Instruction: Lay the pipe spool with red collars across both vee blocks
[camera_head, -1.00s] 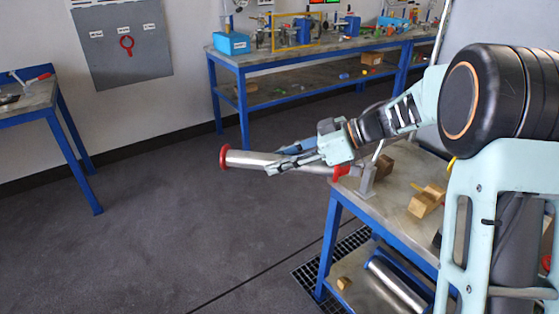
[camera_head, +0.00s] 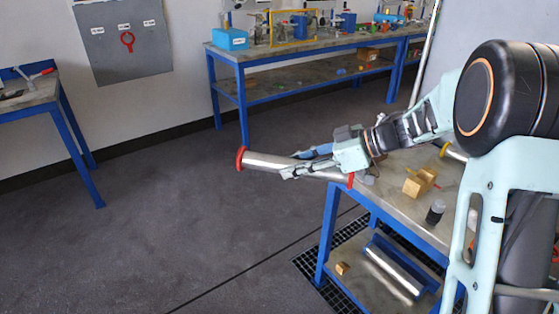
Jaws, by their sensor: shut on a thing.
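The pipe spool (camera_head: 265,161) is a silver tube with a red collar at each end. My gripper (camera_head: 302,163) is shut on it near its middle. The spool is held nearly level, tilting slightly down to the right, its left end over open floor. Its right collar (camera_head: 350,180) appears by the near left corner of the workbench; I cannot tell whether it touches anything. A notched wooden block (camera_head: 420,182), which looks like a vee block, stands on the bench right of my gripper. A second vee block is not clearly visible; my arm covers part of the bench.
The workbench (camera_head: 397,205) also carries a dark cylinder (camera_head: 435,213) and a part with a yellow collar (camera_head: 444,150), partly hidden by my arm. A silver pipe (camera_head: 393,272) and small wooden block (camera_head: 342,268) are on its lower shelf. Floor to the left is clear.

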